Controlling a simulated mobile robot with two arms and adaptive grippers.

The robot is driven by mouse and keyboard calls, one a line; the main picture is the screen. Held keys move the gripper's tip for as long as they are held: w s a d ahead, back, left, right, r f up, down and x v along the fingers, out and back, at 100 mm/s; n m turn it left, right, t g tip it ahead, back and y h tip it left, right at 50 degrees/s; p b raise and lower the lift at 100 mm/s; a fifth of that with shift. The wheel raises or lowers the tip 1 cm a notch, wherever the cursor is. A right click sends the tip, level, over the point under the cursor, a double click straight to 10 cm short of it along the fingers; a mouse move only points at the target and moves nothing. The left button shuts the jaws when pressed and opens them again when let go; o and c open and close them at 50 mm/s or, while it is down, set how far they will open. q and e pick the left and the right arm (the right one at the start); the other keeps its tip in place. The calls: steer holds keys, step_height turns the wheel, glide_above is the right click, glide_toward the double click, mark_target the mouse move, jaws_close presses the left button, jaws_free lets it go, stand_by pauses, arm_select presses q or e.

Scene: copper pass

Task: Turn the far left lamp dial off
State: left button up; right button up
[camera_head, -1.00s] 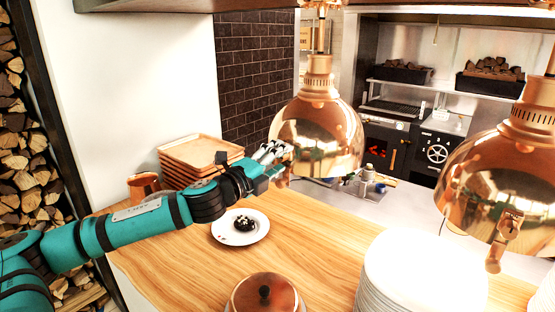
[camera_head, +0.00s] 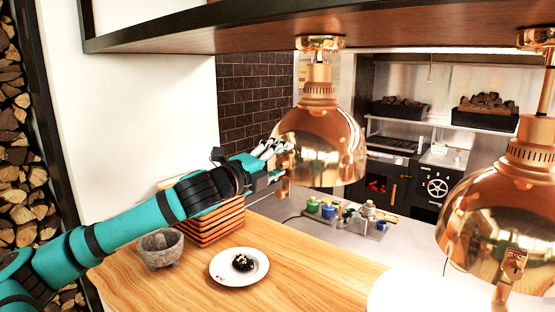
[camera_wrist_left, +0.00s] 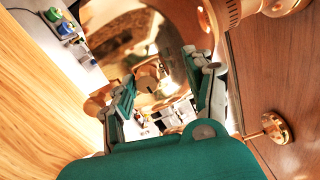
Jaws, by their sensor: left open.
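The far left lamp (camera_head: 320,135) is a shiny copper dome hanging from the shelf. My left gripper (camera_head: 279,151) is at its left side and partly hides its dial area. A copper piece (camera_head: 283,188) shows just below the fingers. In the left wrist view, my left gripper (camera_wrist_left: 161,72) is open, with its two fingers apart in front of the copper shade (camera_wrist_left: 113,35). A round copper knob with a dark mark, apparently the dial (camera_wrist_left: 147,78), lies between the fingers. I cannot tell whether they touch it. My right gripper is not in view.
A second copper lamp (camera_head: 480,220) hangs at the right. A stack of wooden trays (camera_head: 215,226), a stone mortar (camera_head: 160,249) and a white plate (camera_head: 226,273) with dark food stand on the wooden counter (camera_head: 310,270). The shelf (camera_head: 220,38) runs overhead.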

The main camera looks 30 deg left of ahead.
arm_select(q)
steer(key=shift+a+r, duration=0.1)
steer(key=shift+r, duration=0.15)
steer(key=shift+f, duration=0.1)
steer(key=shift+s+f+b, duration=0.15)
steer(key=shift+s+b, duration=0.25)
steer(key=shift+b, duration=0.05)
steer(key=s+a+b, duration=0.1)
steer(key=s+b, duration=0.8)
steer(key=s, duration=1)
steer(key=shift+a+f, duration=0.15)
steer(key=shift+f, duration=0.05)
stand_by(0.5)
